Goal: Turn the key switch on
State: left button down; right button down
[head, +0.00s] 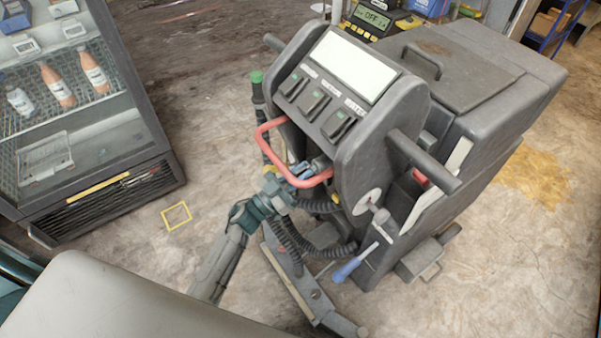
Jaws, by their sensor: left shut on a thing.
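A grey floor-cleaning machine (365,130) stands in the middle, with a red loop handle (265,140) on its near side. My left arm comes up from the lower left. My left gripper (303,169) is at the machine's front, inside the red loop and below the switch panel. Its jaws are shut on a small part there, which looks like the key at the key switch; the fingers and the loop mostly hide it. My right gripper is not in view.
A glass-front cooler (75,100) with bottles stands at the left. Black hoses (290,235) and a blue-handled tool (347,270) hang low at the machine's front. A blue shelf (555,25) stands at the back right. The floor at the right is clear.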

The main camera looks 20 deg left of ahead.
pick_arm(q)
jog(key=m+g+h, duration=0.1)
jog(key=m, duration=0.1)
jog(key=m+g+h, duration=0.1)
jog(key=m, duration=0.2)
jog(key=shift+m, duration=0.3)
jog(key=m+g, duration=0.2)
jog(key=m, duration=0.1)
jog(key=shift+s+f+m+h+b, duration=0.1)
jog(key=shift+m+h+b, duration=0.2)
jog(key=shift+m, duration=0.1)
jog(key=m+g, duration=0.2)
jog(key=m, duration=0.2)
jog(key=shift+d+m, duration=0.1)
jog(key=shift+m, duration=0.2)
jog(key=m+g, duration=0.1)
jog(key=m, duration=0.2)
jog(key=m+g, duration=0.1)
jog(key=m, duration=0.1)
jog(key=shift+f+m, duration=0.1)
jog(key=shift+m, duration=0.2)
jog(key=shift+m+y, duration=0.5)
jog(key=shift+m, duration=0.2)
jog(key=shift+m+g, duration=0.3)
jog(key=shift+m, duration=0.1)
jog(key=shift+f, duration=0.1)
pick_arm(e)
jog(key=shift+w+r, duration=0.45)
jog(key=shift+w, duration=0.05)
